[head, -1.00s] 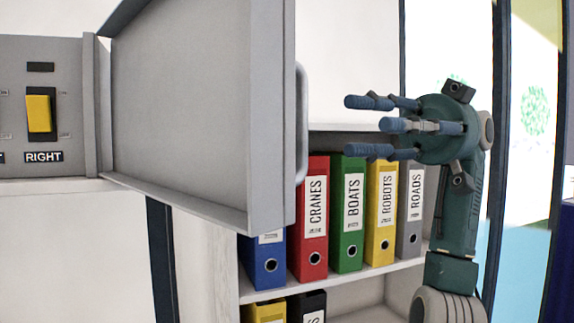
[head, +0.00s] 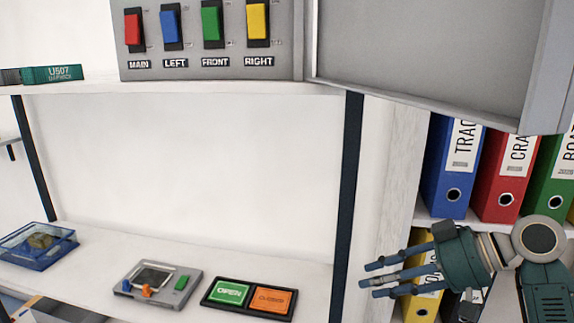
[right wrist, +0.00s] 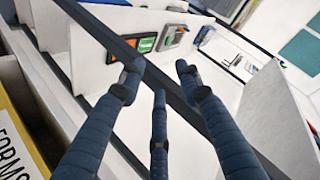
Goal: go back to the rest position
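My right gripper (head: 368,280) is in the lower right of the head view, pointing left, in front of the binder shelf. In the right wrist view its blue fingers (right wrist: 160,75) are spread with nothing between them, so it is open and empty. My left gripper is not in view. The panel (head: 190,72) has red, blue, green and yellow switches labelled MAIN, LEFT, FRONT and RIGHT. Its grey door (head: 420,60) stands open to the right.
Blue (head: 450,190), red (head: 492,205) and green (head: 545,210) binders stand on the right shelf. A button box (head: 248,312) with OPEN on its green button and a grey device (head: 190,292) lie on the lower shelf. A dark post (head: 346,190) is left of my gripper.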

